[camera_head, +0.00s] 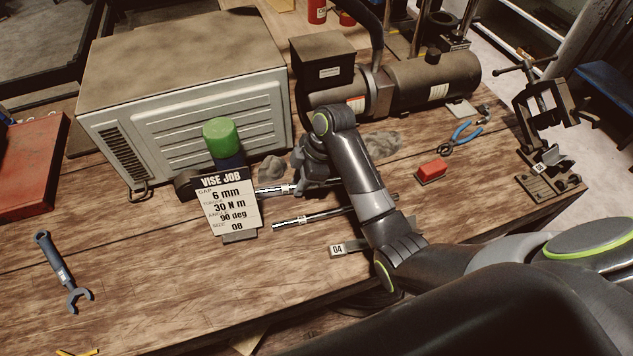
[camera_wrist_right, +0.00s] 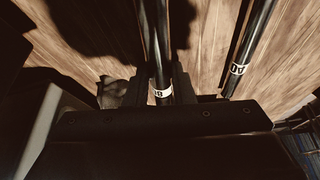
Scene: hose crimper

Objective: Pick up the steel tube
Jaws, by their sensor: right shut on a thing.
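A steel tube (camera_head: 272,190) with a white label lies low over the bench, right of the "VISE JOB" card. My right gripper (camera_wrist_right: 161,88) is shut on this tube, which runs between its fingers in the right wrist view (camera_wrist_right: 161,38). In the head view the right gripper (camera_head: 308,178) is partly hidden by my own arm. I cannot tell whether the tube touches the bench. A second labelled tube (camera_head: 312,219) lies nearer the front edge, apart from the gripper; it also shows in the right wrist view (camera_wrist_right: 246,48). My left gripper is out of view.
The card (camera_head: 229,205) stands before a green-topped post (camera_head: 221,137). A grey metal box (camera_head: 190,120) and a motor unit (camera_head: 425,80) stand behind. A wrench (camera_head: 62,272), a red block (camera_head: 432,171), blue pliers (camera_head: 462,134) and a vise (camera_head: 548,110) are spread around. The left front is mostly clear.

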